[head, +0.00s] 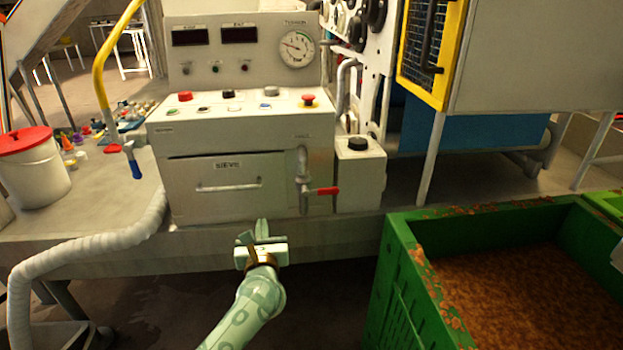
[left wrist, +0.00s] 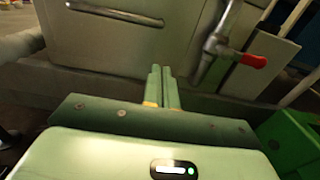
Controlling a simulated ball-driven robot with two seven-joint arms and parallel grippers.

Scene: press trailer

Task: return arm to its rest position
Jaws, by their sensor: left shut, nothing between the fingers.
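My left gripper (head: 262,230) is in the lower middle of the head view, in front of the machine's lower ledge. Its arm comes up from the bottom edge. In the left wrist view its two green fingers (left wrist: 162,88) are together with nothing between them. They point toward the sieve drawer (head: 228,186) and appear apart from it. The drawer is closed, with a horizontal handle that also shows in the left wrist view (left wrist: 115,14). My right gripper is in neither view.
A green crate (head: 396,285) of brown crumbly material stands at right. A red-handled valve (head: 322,191) sits right of the drawer. A control panel (head: 240,104) is above it. A ribbed hose (head: 90,242) and a red-lidded bucket (head: 36,172) are at left. The floor around the gripper looks free.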

